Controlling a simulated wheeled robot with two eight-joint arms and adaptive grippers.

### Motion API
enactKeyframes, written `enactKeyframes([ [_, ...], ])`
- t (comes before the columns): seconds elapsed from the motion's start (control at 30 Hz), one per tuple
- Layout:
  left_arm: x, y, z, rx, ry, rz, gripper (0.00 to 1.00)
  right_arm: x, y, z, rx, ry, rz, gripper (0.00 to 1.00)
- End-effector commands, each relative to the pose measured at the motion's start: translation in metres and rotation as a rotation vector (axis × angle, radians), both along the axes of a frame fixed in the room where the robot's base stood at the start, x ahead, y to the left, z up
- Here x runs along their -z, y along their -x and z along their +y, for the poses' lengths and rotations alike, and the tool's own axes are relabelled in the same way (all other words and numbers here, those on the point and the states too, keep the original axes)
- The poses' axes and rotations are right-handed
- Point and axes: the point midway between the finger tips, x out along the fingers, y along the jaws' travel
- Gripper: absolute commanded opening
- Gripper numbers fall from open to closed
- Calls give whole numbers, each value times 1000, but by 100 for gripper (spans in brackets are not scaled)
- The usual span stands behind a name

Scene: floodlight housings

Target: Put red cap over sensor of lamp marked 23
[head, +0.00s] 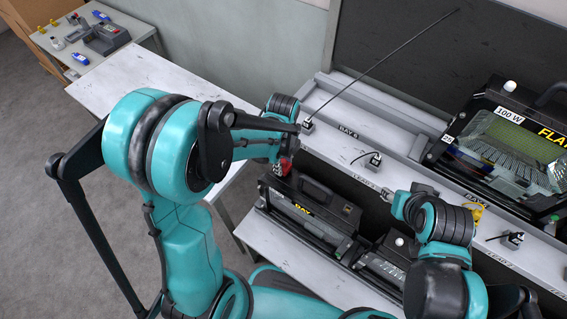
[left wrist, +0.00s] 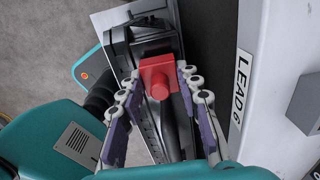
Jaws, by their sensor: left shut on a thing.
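The red cap (head: 283,168) is a small block with a round stub, clear in the left wrist view (left wrist: 158,82). My left gripper (left wrist: 160,72) is shut on it, one finger on each side, and holds it above the rear end of a black lamp (head: 312,208). In the head view my left gripper (head: 285,150) partly hides the cap. A second lamp (head: 385,262) has a white domed sensor (head: 399,242). A larger lamp (head: 510,135) at right has a white sensor (head: 510,86). I cannot read a 23 on any lamp. My right gripper (head: 398,204) is near the ledge, its fingers unclear.
A ledge with leads (head: 374,158) and labels runs behind the lower lamps. A thin black rod (head: 380,62) slants up from it. A yellow item (head: 475,213) lies beside my right arm. A bare white table (head: 150,85) is at left, with small tools on a bench (head: 105,40) beyond.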

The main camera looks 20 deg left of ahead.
Motion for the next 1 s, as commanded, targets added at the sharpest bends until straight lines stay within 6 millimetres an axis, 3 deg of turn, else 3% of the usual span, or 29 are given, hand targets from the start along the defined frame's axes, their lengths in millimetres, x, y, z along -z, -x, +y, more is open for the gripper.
enactKeyframes([
  [0.6, 11, 0, 0, 0, 0, 0, 5, 11, 0, 0, 0, 0, 0, 40],
  [0.63, 11, 0, 0, 0, 0, 0, 39, 11, 0, 0, 0, 0, 0, 40],
  [0.7, 11, 0, 0, 0, 0, 0, 54, 11, 0, 0, 0, 0, 0, 40],
  [1.0, 10, 0, 0, 0, 0, 0, 54, 10, 0, 0, 0, 0, 0, 40],
])
